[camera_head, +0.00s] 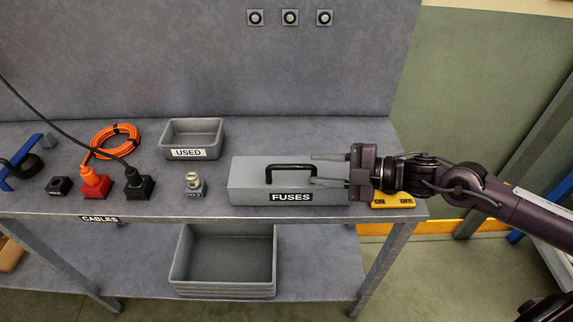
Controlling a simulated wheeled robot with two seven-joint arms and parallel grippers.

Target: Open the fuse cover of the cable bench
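The fuse cover (250,176) is a grey box lid labelled FUSES, with a black bar handle (290,168) on top. It sits on the cable bench (215,208) near its front right and looks closed. My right gripper (313,170) comes in from the right, over the right part of the cover. Its two fingers point left and are apart, one behind the other, beside the right end of the handle. I cannot tell whether a finger touches the handle. My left gripper is out of view.
A small HOLD stand (194,187), black plug (139,187), red socket (95,186) and orange cable coil (114,137) lie left. A yellow block (398,201) is partly under my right arm. A grey bin (222,285) stands on the lower shelf.

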